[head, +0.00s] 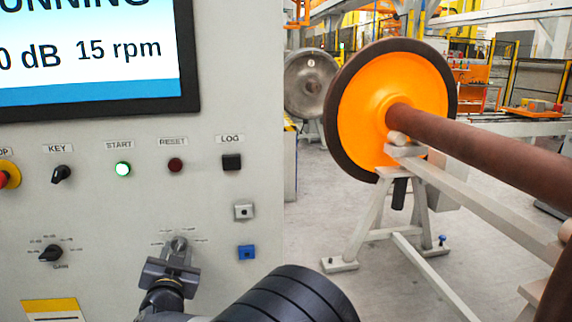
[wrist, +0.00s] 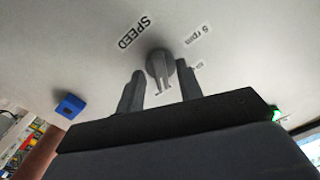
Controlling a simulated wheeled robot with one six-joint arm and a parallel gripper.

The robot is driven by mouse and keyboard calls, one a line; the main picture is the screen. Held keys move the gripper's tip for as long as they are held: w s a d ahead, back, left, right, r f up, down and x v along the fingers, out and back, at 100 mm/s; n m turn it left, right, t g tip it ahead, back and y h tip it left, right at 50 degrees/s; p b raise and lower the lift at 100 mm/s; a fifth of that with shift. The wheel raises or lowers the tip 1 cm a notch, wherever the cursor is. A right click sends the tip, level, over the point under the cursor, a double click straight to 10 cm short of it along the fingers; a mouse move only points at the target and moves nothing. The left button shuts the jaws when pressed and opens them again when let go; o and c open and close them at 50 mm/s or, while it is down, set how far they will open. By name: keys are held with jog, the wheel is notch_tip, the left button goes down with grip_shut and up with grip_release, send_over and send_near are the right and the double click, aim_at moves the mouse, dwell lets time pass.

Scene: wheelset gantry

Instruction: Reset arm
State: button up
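My gripper (head: 176,254) is in front of the control panel (head: 110,230), low and right of centre on it. In the wrist view my gripper's fingers (wrist: 159,70) are apart, one on each side of the grey speed knob (wrist: 160,66). A gap shows between each finger and the knob, so the gripper is open and holds nothing. The knob (head: 179,243) also shows in the head view just above the fingers. I cannot tell how deep the fingertips reach around it. The screen (head: 90,55) reads "15 rpm", and the green start light (head: 123,169) is lit.
The blue socket (head: 247,252), grey socket (head: 244,212) and black log button (head: 232,162) sit right of the knob. The gain knob (head: 51,253) is at left. An orange wheel (head: 385,85) with a brown axle (head: 470,150) stands at right. Floor shows between panel and stand.

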jog(key=n+p, duration=0.2)
jog(key=n, duration=0.1)
jog(key=shift+s+r, duration=0.2)
jog(key=shift+r, duration=0.15)
jog(key=s+d, duration=0.2)
jog(key=s, duration=0.8)
jog(key=w+d+n+g+y+b, duration=0.1)
jog(key=w+d+n+g+y, duration=0.2)
jog(key=d, duration=1.2)
jog(key=s+d+f+g+h, duration=0.2)
jog(key=s+d+f, duration=0.3)
jog(key=d, duration=0.4)
jog(key=s+d+f+g+h, duration=0.2)
jog(key=s+d+f+g, duration=0.1)
jog(key=s+d+f, duration=0.3)
jog(key=shift+s+d+g+h+b, duration=0.35)
jog(key=shift+s+d, duration=0.6)
jog(key=shift+d, duration=0.9)
jog(key=shift+d+f, duration=0.1)
jog(key=shift+f, duration=0.05)
